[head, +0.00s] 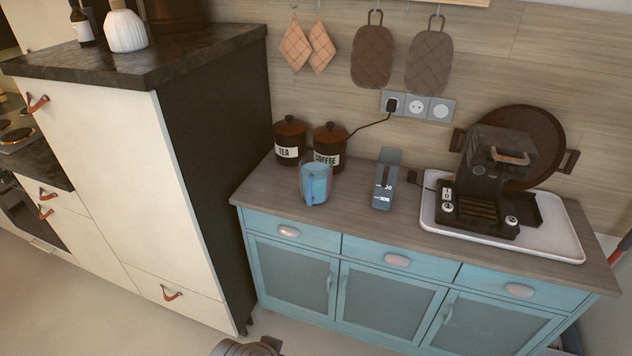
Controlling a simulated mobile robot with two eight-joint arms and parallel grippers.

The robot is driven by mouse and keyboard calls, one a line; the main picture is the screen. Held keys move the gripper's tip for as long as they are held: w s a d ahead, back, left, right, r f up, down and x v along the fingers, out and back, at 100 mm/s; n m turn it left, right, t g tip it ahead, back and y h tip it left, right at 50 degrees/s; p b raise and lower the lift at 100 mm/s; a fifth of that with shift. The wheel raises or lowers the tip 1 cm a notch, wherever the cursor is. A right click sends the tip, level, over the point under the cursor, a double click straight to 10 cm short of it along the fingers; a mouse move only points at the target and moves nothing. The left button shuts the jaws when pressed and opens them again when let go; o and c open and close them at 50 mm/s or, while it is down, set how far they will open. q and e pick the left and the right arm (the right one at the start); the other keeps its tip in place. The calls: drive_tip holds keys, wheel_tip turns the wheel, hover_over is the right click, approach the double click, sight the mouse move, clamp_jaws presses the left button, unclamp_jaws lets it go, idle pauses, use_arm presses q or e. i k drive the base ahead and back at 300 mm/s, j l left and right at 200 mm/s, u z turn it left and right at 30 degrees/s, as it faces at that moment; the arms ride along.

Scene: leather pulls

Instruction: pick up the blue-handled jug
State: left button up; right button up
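A light-blue jug (316,184) stands upright on the wooden top of the blue cabinet, near its left end. Its blue handle (308,190) faces toward me and slightly left. The jug stands in front of the tea and coffee canisters, and it overlaps the lower part of the coffee one in view. Nothing holds the jug. A dark grey part, likely of my own arm, shows at the bottom edge of the head view, far below the jug. No gripper fingers can be made out.
Tea canister (290,141) and coffee canister (329,144) stand behind the jug. A blue-grey upright item (385,180) stands to its right. A coffee machine (495,180) sits on a white tray (570,247). A tall cream cabinet (125,160) rises at left. Countertop in front is clear.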

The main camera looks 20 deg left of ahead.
sight(315, 168)
drive_tip(key=j+z, duration=0.1)
drive_tip(key=z, duration=0.5)
drive_tip(key=j+z, duration=0.8)
drive_tip(key=j, duration=0.15)
drive_tip(key=k+j+z, duration=0.1)
drive_tip(key=j, duration=0.25)
drive_tip(key=k+j, duration=0.1)
drive_tip(key=j, duration=0.25)
drive_tip(key=k+j+z, duration=0.15)
drive_tip(key=j, duration=0.15)
